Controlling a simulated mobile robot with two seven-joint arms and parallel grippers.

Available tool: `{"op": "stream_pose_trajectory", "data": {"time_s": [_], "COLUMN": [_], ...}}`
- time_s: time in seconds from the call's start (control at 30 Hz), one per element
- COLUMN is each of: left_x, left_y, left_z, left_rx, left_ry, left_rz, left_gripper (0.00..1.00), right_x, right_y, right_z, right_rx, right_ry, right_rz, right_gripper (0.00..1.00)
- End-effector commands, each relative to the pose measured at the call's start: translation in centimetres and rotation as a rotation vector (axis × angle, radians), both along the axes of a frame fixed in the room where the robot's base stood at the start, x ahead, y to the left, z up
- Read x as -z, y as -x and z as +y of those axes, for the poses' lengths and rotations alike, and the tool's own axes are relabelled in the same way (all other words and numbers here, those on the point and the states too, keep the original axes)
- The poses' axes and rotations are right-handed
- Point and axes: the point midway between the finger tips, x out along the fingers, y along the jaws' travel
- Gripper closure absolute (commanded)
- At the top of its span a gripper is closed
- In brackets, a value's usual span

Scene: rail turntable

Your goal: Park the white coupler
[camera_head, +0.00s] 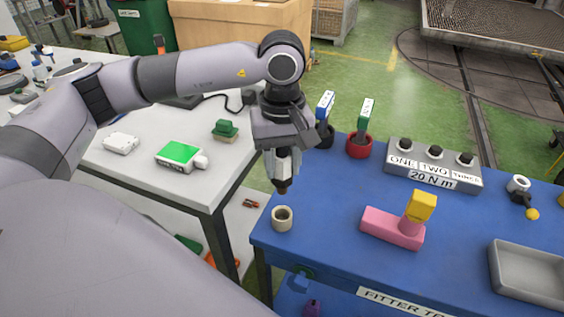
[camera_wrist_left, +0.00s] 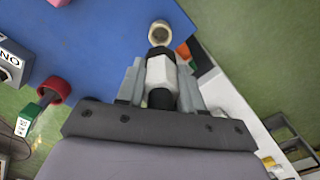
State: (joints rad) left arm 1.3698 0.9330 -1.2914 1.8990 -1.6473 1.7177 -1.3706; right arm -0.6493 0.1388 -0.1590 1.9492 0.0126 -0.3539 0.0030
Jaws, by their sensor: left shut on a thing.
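My left gripper (camera_head: 283,160) points down over the near left corner of the blue table and is shut on the white coupler (camera_wrist_left: 161,70). The coupler is a white faceted body with dark ends, held upright between the fingers. Its lower tip is above a cream round cup (camera_head: 282,219) that stands on the table corner. A gap shows between tip and cup in the head view. In the left wrist view the cup (camera_wrist_left: 160,33) appears just beyond the tip. The fingers partly hide the coupler. My right gripper is not in view.
The blue table (camera_head: 325,190) also holds a pink block with a yellow top (camera_head: 395,226), a grey "20 N m" box (camera_head: 433,172), a red cup (camera_head: 359,146) and a grey tray (camera_head: 528,275). A white table (camera_head: 150,140) stands left, across a gap.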

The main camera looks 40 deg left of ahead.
Motion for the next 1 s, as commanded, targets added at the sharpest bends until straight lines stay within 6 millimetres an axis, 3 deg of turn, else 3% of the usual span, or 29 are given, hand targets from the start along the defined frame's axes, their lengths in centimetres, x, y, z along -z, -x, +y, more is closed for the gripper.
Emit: {"op": "stream_pose_trajectory", "data": {"time_s": [0.5,1.0], "left_x": [5.1,5.5], "left_y": [0.0,0.0], "left_z": [0.0,0.0], "left_rx": [0.002,0.002], "left_ry": [-0.001,0.0], "left_rz": [0.001,0.0], "left_gripper": [1.0,1.0], "right_x": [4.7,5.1], "right_y": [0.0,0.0], "right_z": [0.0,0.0], "right_rx": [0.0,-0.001], "right_ry": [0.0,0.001], "right_rz": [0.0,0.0], "right_gripper": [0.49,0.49]}}
